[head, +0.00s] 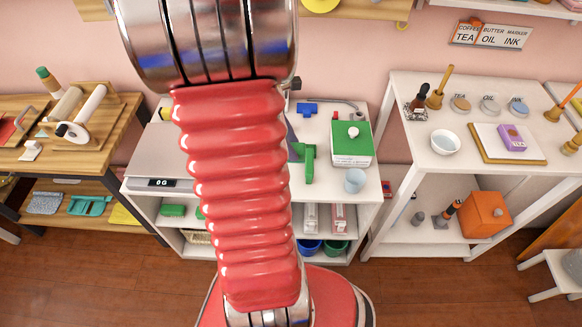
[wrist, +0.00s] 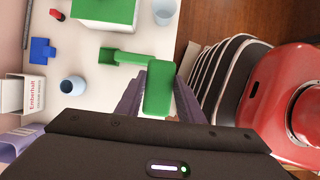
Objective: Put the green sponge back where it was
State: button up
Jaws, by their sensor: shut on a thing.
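The green sponge (wrist: 158,90) is a plain green block between the two purple fingers of my gripper (wrist: 158,78) in the wrist view. My gripper is shut on it and holds it over the white table, near the table's edge. In the head view my red arm hides most of the gripper; only a bit of purple finger shows beside the arm. Whether sponge and tool touch, I cannot tell.
The white table (head: 327,192) also holds a green-topped box (head: 364,143), a pale cup (head: 355,180), a blue piece (head: 307,110) and a scale (head: 160,183). Green items (head: 171,210) lie on its lower shelf. Another white table (head: 410,150) stands right, a wooden bench (head: 123,125) left.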

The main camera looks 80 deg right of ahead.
jog(key=shift+f, duration=1.9)
jog(key=shift+f, duration=1.85)
jog(key=shift+f, duration=0.6)
jog(key=o, duration=1.1)
jog(key=shift+r, duration=0.15)
